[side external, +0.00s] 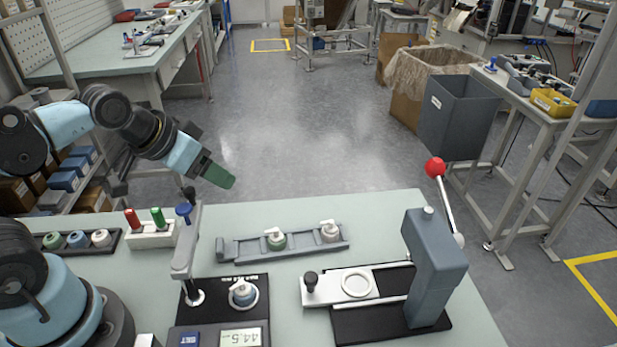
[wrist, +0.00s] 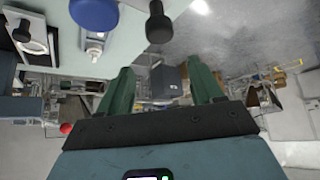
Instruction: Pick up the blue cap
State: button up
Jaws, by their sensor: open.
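A blue cap (side external: 77,239) sits in the dark rack at the left of the bench, between a green cap (side external: 54,241) and a white cap (side external: 101,238). My gripper (side external: 226,181) is raised above the bench's back edge, tilted, well apart from the rack. In the wrist view its green fingers (wrist: 161,85) are spread with nothing between them. The rack's blue cap is not identifiable there.
A grey tray (side external: 300,247) holds green and white parts. A press (side external: 432,270) with a red-knobbed lever (side external: 435,168) stands right. The bench's back right is clear.

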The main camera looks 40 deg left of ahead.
jog(key=m+g, duration=0.7)
jog(key=m, duration=0.4)
send_over(240, 282)
jog(key=shift+s+d+f, duration=0.1)
jog(key=shift+d+f, duration=0.05)
jog(key=shift+f, duration=1.6)
jog(key=shift+s+d+f, duration=0.1)
jog(key=shift+f, duration=1.65)
jog(key=shift+w+a+f, duration=0.15)
jog(key=shift+f, duration=0.65)
jog(key=shift+w+a+f, duration=0.1)
jog(key=shift+f, duration=1.7)
jog(key=c, duration=0.8)
